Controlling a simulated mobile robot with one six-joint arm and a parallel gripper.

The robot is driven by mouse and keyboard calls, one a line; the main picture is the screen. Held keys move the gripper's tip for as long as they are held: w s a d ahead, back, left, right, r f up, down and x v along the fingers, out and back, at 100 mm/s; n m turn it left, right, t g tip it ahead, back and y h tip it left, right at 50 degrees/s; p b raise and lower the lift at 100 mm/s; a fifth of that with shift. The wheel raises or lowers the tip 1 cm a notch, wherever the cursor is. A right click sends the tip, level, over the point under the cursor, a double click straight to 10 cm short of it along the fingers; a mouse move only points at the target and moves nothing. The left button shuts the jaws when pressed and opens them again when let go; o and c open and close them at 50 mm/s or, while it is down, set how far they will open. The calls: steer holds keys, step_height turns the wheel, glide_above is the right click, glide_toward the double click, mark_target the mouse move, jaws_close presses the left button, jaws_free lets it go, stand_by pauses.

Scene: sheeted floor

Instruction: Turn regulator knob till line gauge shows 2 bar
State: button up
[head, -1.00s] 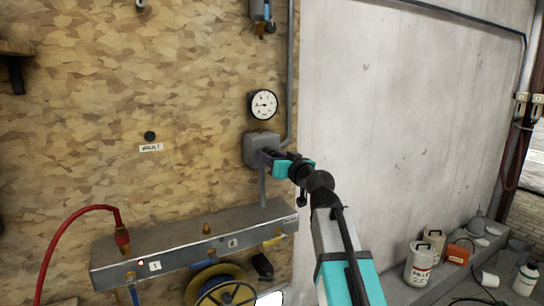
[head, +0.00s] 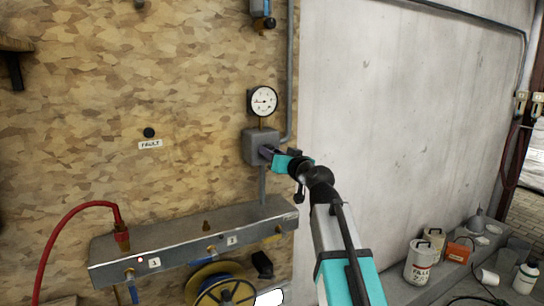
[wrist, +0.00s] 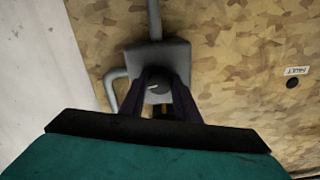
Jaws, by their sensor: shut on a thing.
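The line gauge (head: 263,101) is a round white dial with a black rim on the chipboard wall. Its needle is visible, but the figures are too small to read. Below it is the grey regulator body (head: 252,147), which also shows in the wrist view (wrist: 178,52). My gripper (head: 268,152) reaches it from the right. A pale mark shows on the knob face.
A grey pipe (head: 290,70) runs up beside the gauge. Below is a metal manifold (head: 190,245) with a red hose (head: 70,219) at its left. A black button (head: 149,133) with a FAULT label is on the wall. Cans (head: 420,262) stand at the lower right.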

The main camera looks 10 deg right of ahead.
steer(key=shift+m, duration=0.4)
steer(key=o, duration=1)
steer(key=shift+o, duration=0.2)
steer(key=b+v, duration=0.3)
steer(key=v, duration=1)
steer(key=shift+s+b, duration=0.35)
steer(key=shift+b, duration=0.05)
steer(key=shift+d, duration=0.1)
